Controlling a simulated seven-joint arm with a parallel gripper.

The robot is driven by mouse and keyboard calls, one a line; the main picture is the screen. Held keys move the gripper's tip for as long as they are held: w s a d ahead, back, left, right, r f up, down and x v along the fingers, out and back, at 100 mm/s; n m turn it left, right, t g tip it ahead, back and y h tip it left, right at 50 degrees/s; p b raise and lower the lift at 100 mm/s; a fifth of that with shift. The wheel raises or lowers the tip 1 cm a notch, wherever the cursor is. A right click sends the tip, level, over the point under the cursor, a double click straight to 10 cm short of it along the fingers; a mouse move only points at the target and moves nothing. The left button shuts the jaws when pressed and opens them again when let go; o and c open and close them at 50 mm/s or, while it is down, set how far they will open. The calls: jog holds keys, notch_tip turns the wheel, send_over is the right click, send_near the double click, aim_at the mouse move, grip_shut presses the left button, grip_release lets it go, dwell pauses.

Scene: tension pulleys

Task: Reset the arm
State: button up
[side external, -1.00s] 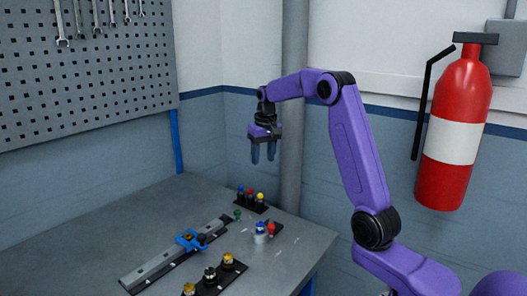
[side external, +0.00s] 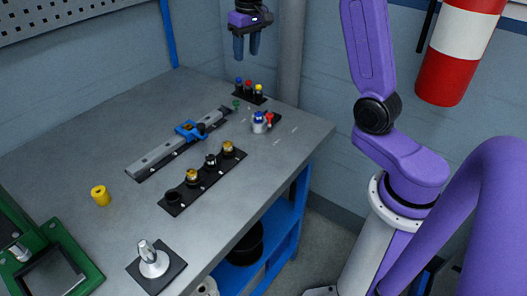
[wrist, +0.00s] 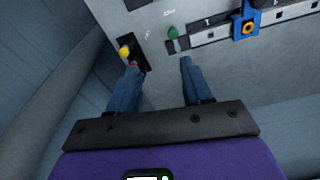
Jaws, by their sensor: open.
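My gripper (side external: 246,56) hangs fingers-down in the air over the table's back right corner, at the top of the side view. It is purple with two blue-grey fingers. In the wrist view its fingers (wrist: 160,66) are spread apart with nothing between them. It is near a small black holder with blue, red and yellow knobs (side external: 249,90), and above it. The same holder's yellow knob (wrist: 124,52) shows by the left finger in the wrist view, where that finger hides part of the holder.
The table (side external: 110,140) carries a grey rail with a blue clamp (side external: 190,130), a black strip with several pulley parts (side external: 203,180), a blue-and-white part (side external: 259,123), a yellow cylinder (side external: 100,195), a silver post (side external: 150,258) and a green frame (side external: 75,265). A fire extinguisher (side external: 460,50) hangs at right.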

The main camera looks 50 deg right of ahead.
jog(key=s+a+f+n, duration=0.2)
jog(key=s+a+n, duration=0.5)
jog(key=s+a, duration=0.75)
jog(key=s+f+n, duration=0.2)
jog(key=s+n, duration=0.1)
jog(key=s, duration=0.7)
jog(key=s+a+f+n+g, duration=0.1)
jog(key=s+n, duration=0.3)
jog(key=s, duration=0.7)
jog(key=shift+a+f+y, duration=0.25)
jog(key=shift+f+y, duration=0.05)
jog(key=shift+f, duration=0.5)
